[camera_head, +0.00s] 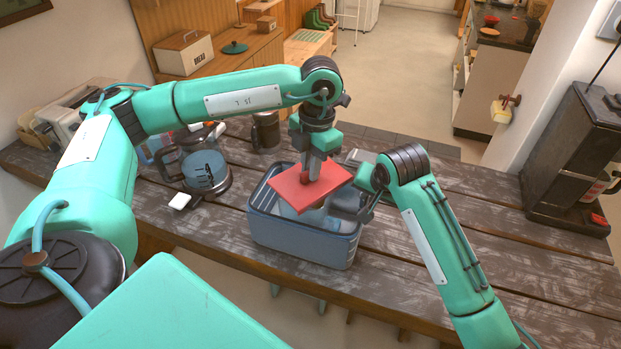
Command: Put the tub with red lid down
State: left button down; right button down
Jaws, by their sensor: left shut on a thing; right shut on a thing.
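The tub with red lid shows its flat red lid (325,190) at the middle of the table, above the opening of a grey-blue bin (303,247). The pale body of the tub under the lid is mostly hidden, and I cannot tell whether it touches the bin's floor. My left gripper (309,174) reaches down from above and is shut at the lid's back part. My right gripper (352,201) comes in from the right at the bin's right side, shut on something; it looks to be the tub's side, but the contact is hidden.
A glass coffee pot (205,172) and a dark mug (266,131) stand left of the bin. A small white object (180,201) lies near the pot. A black coffee machine (577,160) stands at the right. The wooden table (470,220) is clear between bin and machine.

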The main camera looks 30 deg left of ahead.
pick_arm(q)
jog(key=shift+f, duration=2.25)
jog(key=c, duration=1.4)
grip_release()
jog(key=shift+c, duration=0.2)
jog(key=r, duration=0.4)
jog(key=w+r, duration=0.1)
jog(key=r, duration=0.8)
jog(key=shift+w+d+r, duration=0.1)
jog(key=shift+w+d, duration=0.1)
pick_arm(e)
jog(key=c, duration=1.4)
grip_release()
